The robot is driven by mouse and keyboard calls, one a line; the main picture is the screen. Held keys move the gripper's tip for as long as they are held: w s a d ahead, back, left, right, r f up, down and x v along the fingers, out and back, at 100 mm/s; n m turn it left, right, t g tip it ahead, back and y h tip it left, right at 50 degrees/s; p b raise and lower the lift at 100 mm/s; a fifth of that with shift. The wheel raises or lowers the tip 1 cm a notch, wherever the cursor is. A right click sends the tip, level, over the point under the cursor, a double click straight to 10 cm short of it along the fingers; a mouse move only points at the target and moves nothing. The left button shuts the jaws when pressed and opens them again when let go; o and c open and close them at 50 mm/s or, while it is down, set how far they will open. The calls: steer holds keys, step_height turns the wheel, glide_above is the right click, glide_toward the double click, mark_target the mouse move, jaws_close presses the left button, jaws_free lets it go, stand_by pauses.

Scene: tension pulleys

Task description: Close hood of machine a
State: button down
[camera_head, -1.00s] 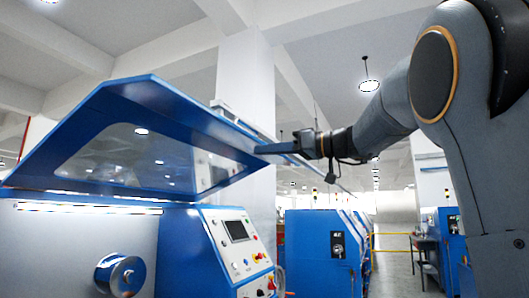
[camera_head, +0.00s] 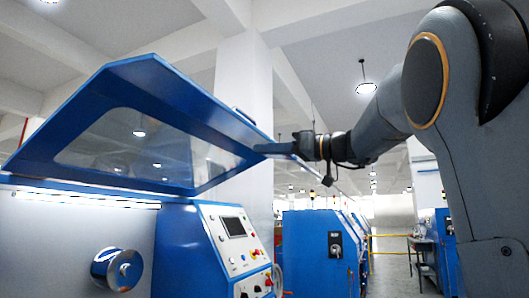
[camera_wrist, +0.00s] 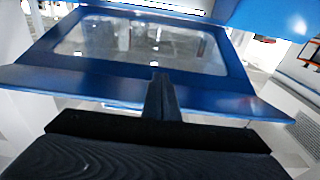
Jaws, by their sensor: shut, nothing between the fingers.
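The blue hood (camera_head: 170,92) of the machine stands raised and tilted in the head view, with a clear window (camera_head: 140,150) in it. My gripper (camera_head: 257,148) comes in from the right, its shut fingers at the hood's right edge. In the wrist view the shut fingers (camera_wrist: 159,78) point at the hood's blue frame (camera_wrist: 100,84), with the window beyond them. I cannot tell whether the fingertips touch the hood. The fingers hold nothing.
The machine's control panel (camera_head: 235,240) with a small screen and buttons stands below the hood. A shiny reel (camera_head: 117,268) is at the lower left. Another blue machine (camera_head: 320,245) stands behind. A white column (camera_head: 243,85) rises behind the hood.

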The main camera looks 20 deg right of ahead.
steer(key=shift+y, duration=0.3)
steer(key=shift+s+d+f+b, duration=0.1)
steer(key=shift+f+b, duration=2.05)
steer(key=shift+b, duration=0.65)
steer(key=shift+f, duration=0.1)
steer(key=s+d+r+b, duration=0.1)
steer(key=s+d+r, duration=0.3)
steer(key=s+d, duration=0.3)
steer(key=shift+d+r, duration=0.3)
steer(key=shift+d, duration=0.2)
steer(key=shift+f, duration=0.1)
